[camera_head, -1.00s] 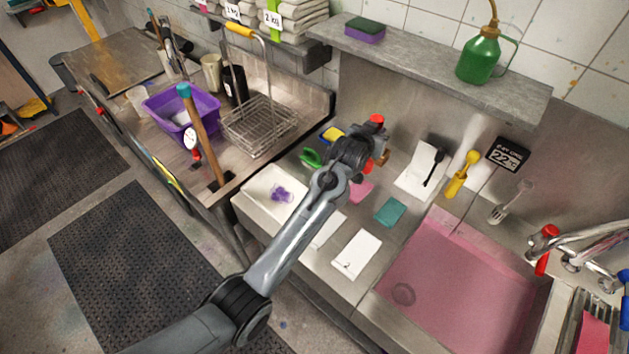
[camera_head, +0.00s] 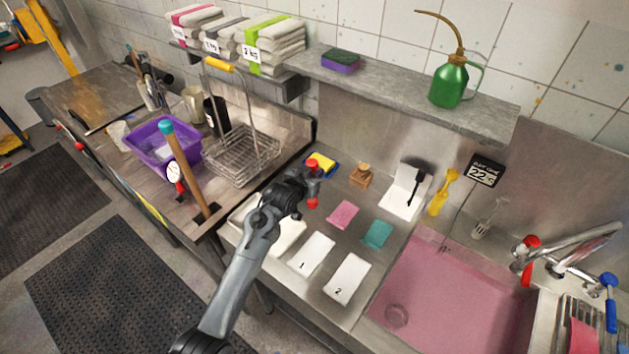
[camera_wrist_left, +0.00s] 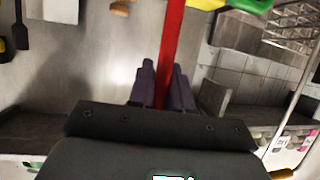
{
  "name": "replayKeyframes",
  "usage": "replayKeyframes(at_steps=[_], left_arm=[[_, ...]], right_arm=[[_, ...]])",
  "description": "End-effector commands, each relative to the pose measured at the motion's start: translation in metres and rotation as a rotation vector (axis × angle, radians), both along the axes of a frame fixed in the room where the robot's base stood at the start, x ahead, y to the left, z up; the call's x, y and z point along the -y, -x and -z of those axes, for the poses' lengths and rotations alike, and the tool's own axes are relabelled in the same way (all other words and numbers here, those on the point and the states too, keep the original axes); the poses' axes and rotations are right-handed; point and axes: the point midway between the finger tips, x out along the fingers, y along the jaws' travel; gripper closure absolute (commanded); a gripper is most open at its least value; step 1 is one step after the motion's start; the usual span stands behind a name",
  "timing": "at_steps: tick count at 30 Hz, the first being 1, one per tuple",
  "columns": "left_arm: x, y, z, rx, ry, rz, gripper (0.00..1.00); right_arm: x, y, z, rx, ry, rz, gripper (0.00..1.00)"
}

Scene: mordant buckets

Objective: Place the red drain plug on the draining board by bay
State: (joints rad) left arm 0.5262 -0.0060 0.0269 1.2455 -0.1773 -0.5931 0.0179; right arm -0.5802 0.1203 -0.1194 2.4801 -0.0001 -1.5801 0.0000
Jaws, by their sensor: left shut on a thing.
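My left gripper (camera_head: 308,184) is over the steel draining board (camera_head: 335,190), left of the pink pad. It is shut on a long red piece (camera_head: 312,203), which I take to be the red drain plug; red shows above and below the jaws. In the left wrist view the red piece (camera_wrist_left: 172,40) runs as a straight bar between the purple-grey fingers (camera_wrist_left: 163,85). Its lower end is not clear, so I cannot tell whether it touches the board. White cards marked 1 (camera_head: 311,254) and 2 (camera_head: 347,279) lie nearer the front edge. My right gripper is not in view.
The pink-filled sink (camera_head: 455,290) is right; a wire basket (camera_head: 240,157) stands left.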

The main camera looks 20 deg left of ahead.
Motion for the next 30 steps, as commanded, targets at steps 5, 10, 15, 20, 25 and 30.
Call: replayKeyframes(at_steps=[5, 10, 15, 20, 25, 30], left_arm=[[0.000, 0.000, 0.024, -0.003, 0.001, -0.001, 1.00], [0.000, 0.000, 0.033, 0.000, 0.000, 0.000, 1.00], [0.000, 0.000, 0.033, 0.000, 0.000, 0.000, 1.00], [0.000, 0.000, 0.035, -0.001, 0.000, 0.000, 1.00], [0.000, 0.000, 0.037, -0.001, 0.000, 0.000, 0.66], [0.000, 0.000, 0.037, -0.001, 0.000, 0.000, 0.56]], right_arm=[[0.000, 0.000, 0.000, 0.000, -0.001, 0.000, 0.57], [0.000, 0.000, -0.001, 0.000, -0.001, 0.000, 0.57], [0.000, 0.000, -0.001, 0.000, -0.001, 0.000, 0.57], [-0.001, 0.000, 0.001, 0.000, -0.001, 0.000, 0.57], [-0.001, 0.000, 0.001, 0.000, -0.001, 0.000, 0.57], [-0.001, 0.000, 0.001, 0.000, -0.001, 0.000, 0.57]])
